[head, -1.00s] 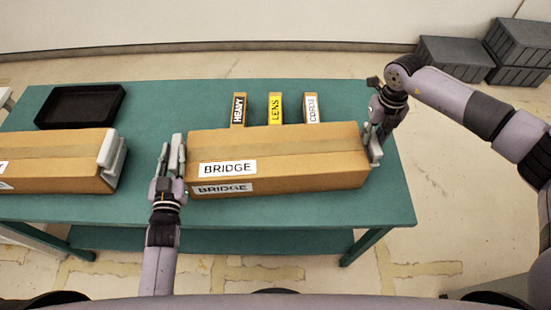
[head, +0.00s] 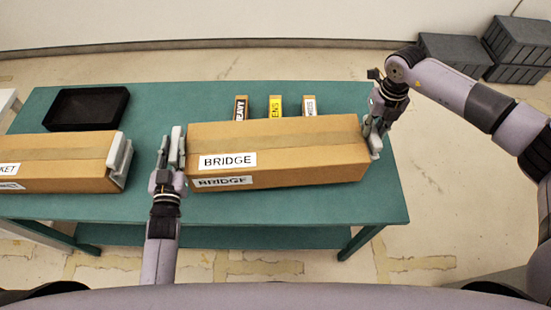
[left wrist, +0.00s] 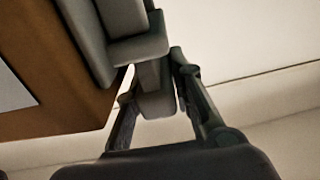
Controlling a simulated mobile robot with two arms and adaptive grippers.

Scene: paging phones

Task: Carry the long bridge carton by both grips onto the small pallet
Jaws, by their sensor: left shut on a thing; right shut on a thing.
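My left gripper (head: 170,150) is shut on the light grey grip at the carton's left end. My right gripper (head: 375,125) is shut on the grip at the right end. In the left wrist view the left gripper's fingers (left wrist: 160,95) close on a grey grip beside the brown carton (left wrist: 50,75). I see no small pallet.
A second long carton (head: 65,160) with a grey end grip lies at the left of the table. A black tray (head: 87,125) sits behind it. Small boxes labelled HEAVY (head: 240,104) and in yellow (head: 275,104) stand behind the bridge carton. Grey crates (head: 520,45) stand on the floor at back right.

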